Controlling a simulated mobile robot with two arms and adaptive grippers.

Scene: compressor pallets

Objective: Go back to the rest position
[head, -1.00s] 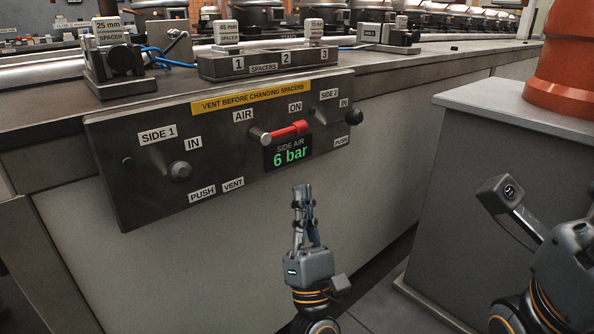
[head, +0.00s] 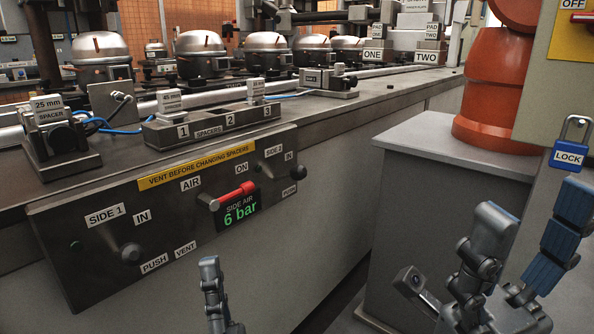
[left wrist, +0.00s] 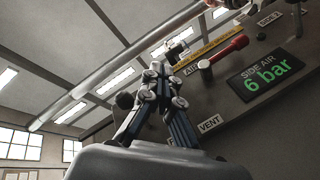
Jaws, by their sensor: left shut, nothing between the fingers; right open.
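My left gripper (head: 210,264) is shut and empty. It is low in front of the air panel (head: 75,232), below the PUSH and VENT labels, apart from the panel as far as I can tell. In the left wrist view my left gripper (left wrist: 157,72) has its fingertips together, with the panel beyond them. My right gripper (head: 535,235) is open and empty at the lower right, its fingers apart, in front of the grey cabinet. The red air lever (head: 236,195) points toward ON, and the display (head: 240,213) reads 6 bar.
A bench (head: 420,98) carries a 25 mm spacer fixture (head: 55,135), a spacer rack (head: 210,128) and several compressors. An orange robot base (head: 495,100) stands on a grey cabinet (head: 420,180) at right. A blue padlock (head: 567,155) hangs above my right gripper.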

